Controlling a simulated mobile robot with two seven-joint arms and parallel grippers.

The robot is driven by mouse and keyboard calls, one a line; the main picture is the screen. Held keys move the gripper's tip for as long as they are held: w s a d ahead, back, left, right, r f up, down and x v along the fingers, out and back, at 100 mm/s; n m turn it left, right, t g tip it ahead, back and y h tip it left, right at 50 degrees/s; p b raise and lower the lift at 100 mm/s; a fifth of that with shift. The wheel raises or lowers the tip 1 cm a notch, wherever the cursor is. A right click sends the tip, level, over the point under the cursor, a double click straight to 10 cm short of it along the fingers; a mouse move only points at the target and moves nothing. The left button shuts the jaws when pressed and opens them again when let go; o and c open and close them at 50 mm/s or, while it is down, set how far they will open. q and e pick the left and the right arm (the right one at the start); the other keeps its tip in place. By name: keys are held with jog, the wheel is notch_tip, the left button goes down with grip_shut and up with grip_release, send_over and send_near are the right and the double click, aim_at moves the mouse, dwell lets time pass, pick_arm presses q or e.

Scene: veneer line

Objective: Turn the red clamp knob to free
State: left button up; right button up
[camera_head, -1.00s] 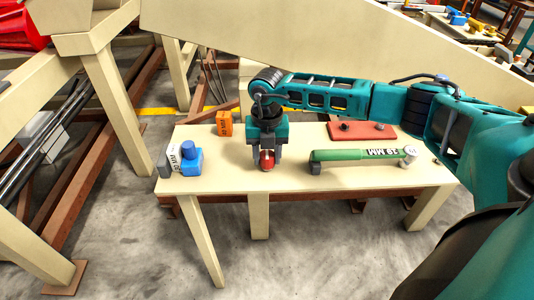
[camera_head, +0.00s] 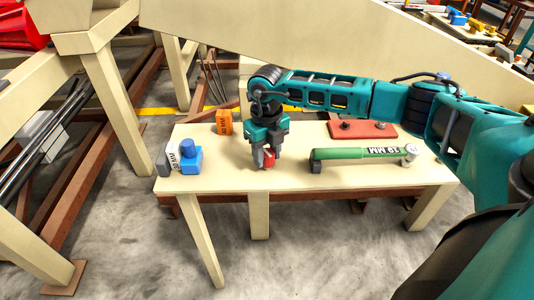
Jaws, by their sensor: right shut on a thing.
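The red clamp knob (camera_head: 269,161) stands near the middle of the cream table, and only part of its red side shows between the fingers. My right gripper (camera_head: 266,160) comes down on it from above and is shut on it. The fingers hide the rest of the knob and whatever it sits on. I cannot read which way the knob is turned. My left gripper is not in the view.
On the cream table (camera_head: 222,182), a blue block with a knob (camera_head: 189,160) lies at the left and an orange box (camera_head: 224,122) behind it. A green 19 MM tool (camera_head: 350,154) and a red plate with studs (camera_head: 362,130) lie to the right. The front strip is clear.

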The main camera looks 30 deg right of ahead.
jog(key=n+b, duration=0.1)
jog(key=n, duration=0.4)
jog(key=shift+w+r+n, duration=0.1)
jog(key=shift+w+n, duration=0.05)
jog(key=shift+n, duration=0.15)
jog(key=n+b, duration=0.1)
jog(key=n, duration=0.2)
jog(key=shift+a, duration=0.1)
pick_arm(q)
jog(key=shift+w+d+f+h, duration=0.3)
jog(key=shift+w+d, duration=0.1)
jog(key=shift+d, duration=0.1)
pick_arm(e)
jog(key=shift+n, duration=1.6)
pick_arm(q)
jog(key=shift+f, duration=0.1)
pick_arm(e)
jog(key=o, duration=0.8)
jog(key=shift+a, duration=0.1)
jog(key=shift+o, duration=1.3)
